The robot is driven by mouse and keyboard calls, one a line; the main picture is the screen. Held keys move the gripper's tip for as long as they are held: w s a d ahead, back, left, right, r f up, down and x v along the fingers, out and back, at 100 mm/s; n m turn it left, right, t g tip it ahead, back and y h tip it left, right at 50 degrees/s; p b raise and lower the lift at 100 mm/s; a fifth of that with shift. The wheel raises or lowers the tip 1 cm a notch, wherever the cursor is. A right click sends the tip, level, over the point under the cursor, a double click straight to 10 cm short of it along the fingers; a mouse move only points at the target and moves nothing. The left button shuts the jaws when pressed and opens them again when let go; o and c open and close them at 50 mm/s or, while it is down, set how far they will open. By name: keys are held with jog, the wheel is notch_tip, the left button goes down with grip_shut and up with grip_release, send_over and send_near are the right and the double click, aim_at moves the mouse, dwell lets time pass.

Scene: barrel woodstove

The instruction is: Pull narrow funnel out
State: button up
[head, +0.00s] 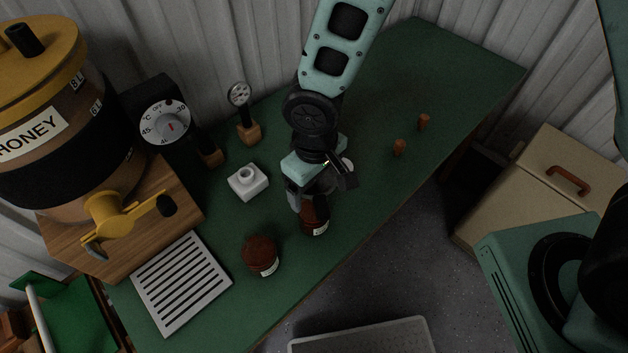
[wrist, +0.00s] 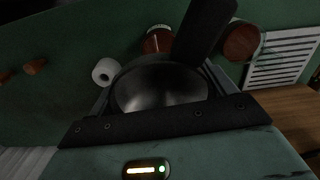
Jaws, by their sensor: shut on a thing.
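My gripper (head: 318,188) points down over the green bench, just behind a dark red-brown jar (head: 315,217). It is shut on a grey metal bowl-shaped piece, which I take for the narrow funnel (wrist: 160,88). In the wrist view the funnel's wide mouth fills the space in front of the palm. Its spout is hidden, so I cannot tell whether it still sits in something. In the head view the gripper and wrist cover most of it. The jar also shows just beyond the funnel in the wrist view (wrist: 157,42).
A second jar (head: 261,254) stands to the left. A white block with a hole (head: 248,182), a small gauge (head: 240,95) and a dial (head: 165,122) lie farther back. A honey tank (head: 65,150) and slotted grate (head: 181,283) are at left. A white cylinder (wrist: 106,71) stands close to the funnel.

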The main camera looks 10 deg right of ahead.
jog(key=shift+r+p, duration=0.7)
jog(key=shift+r, duration=0.25)
dwell(0.7)
jog(key=shift+r+p, duration=1.05)
jog(key=shift+r, duration=0.4)
jog(key=shift+r+p, duration=1.15)
jog(key=shift+r, duration=0.4)
